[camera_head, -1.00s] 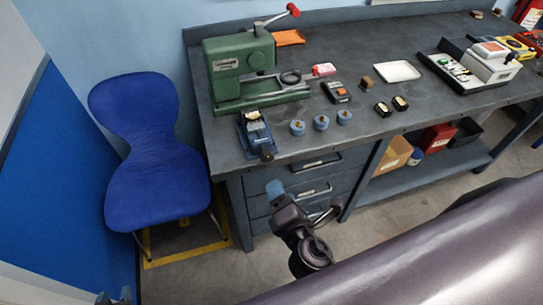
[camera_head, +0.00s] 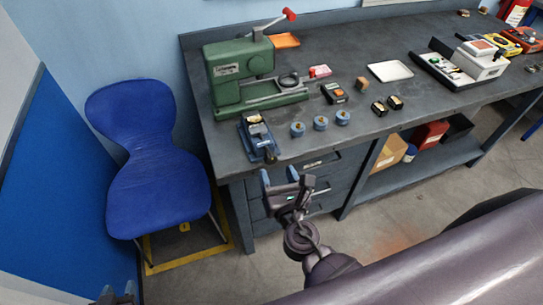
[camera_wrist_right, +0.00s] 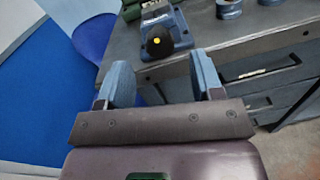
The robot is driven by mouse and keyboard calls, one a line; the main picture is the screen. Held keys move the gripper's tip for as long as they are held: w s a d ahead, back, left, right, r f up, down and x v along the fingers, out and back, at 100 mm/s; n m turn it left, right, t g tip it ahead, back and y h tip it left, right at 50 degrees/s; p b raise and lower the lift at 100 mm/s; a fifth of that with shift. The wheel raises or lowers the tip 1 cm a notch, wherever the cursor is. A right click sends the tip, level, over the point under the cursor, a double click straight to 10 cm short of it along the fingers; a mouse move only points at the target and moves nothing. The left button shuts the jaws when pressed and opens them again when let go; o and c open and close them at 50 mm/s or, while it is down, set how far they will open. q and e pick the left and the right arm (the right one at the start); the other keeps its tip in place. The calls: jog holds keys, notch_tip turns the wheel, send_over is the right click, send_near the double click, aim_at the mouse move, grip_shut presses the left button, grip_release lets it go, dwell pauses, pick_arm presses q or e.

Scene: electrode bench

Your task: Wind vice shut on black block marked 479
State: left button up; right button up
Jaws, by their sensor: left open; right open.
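The small blue vice (camera_head: 246,143) stands at the front left edge of the bench. It also shows at the top of the right wrist view (camera_wrist_right: 178,17), where its round black knob (camera_wrist_right: 159,43) with a yellow dot faces me. A dark block with a tan top (camera_head: 255,119) appears to sit in the vice; its marking is too small to read. My right gripper (camera_head: 287,181) is open and empty, in front of the bench edge and below the vice; its blue fingers (camera_wrist_right: 162,80) are apart. My left gripper (camera_head: 116,296) is open at the bottom left, mostly cut off.
A green press (camera_head: 232,82) stands behind the vice. Several blue round weights (camera_head: 320,123) lie right of it, with two black blocks (camera_head: 379,109) farther right. Drawers (camera_head: 322,160) are under the bench edge. A blue chair (camera_head: 155,185) stands at left.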

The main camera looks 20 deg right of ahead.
aim_at(272, 162)
jog(key=shift+w+d+p, duration=0.1)
jog(key=shift+w+p, duration=0.2)
jog(key=shift+w, duration=2.5)
jog(key=c, duration=0.9)
